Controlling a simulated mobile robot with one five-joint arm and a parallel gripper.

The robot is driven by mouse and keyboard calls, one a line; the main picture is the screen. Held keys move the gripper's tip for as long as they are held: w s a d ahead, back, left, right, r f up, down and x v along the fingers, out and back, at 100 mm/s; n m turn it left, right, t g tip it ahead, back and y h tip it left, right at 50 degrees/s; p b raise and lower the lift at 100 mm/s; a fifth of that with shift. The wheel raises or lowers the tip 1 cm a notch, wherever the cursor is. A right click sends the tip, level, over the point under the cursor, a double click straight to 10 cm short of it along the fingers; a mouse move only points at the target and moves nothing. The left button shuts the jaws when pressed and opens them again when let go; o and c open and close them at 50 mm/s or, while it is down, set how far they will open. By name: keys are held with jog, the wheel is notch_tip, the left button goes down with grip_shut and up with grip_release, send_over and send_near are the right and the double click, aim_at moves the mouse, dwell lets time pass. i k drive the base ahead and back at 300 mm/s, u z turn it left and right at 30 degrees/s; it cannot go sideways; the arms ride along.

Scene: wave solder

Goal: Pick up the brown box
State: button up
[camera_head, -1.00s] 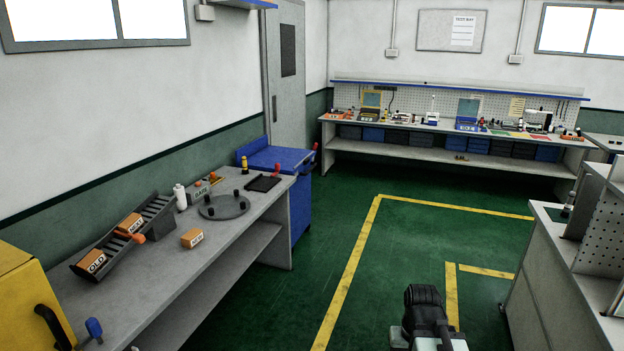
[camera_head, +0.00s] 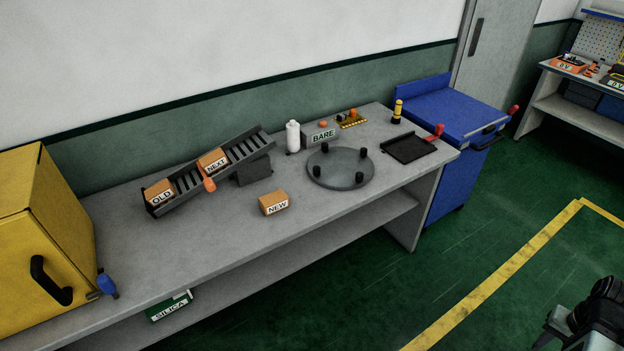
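Three brown boxes are on the grey bench (camera_head: 120,265). The one labelled NEW (camera_head: 274,203) lies by itself on the bench top, in front of a sloped dark rack. The box labelled NEXT (camera_head: 213,163) and the box labelled OLD (camera_head: 160,193) sit on the rack (camera_head: 246,150), OLD at its lower left end. Part of my arm shows at the bottom right corner, cut off by the frame, well away from the boxes. My gripper's fingertips cannot be made out there, and nothing seems to be held.
A round grey plate with black posts (camera_head: 341,169) lies right of the NEW box. A white bottle (camera_head: 293,137) and a BARE block (camera_head: 320,136) stand behind. A yellow cabinet (camera_head: 50,240) is at the left, a blue cart (camera_head: 455,120) at the right. Green floor is open in front.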

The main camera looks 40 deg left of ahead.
aim_at(270, 204)
jog(key=u, duration=0.05)
jog(key=i, duration=1.5)
jog(key=u, duration=4.3)
jog(key=i, duration=1.5)
jog(key=z, duration=0.1)
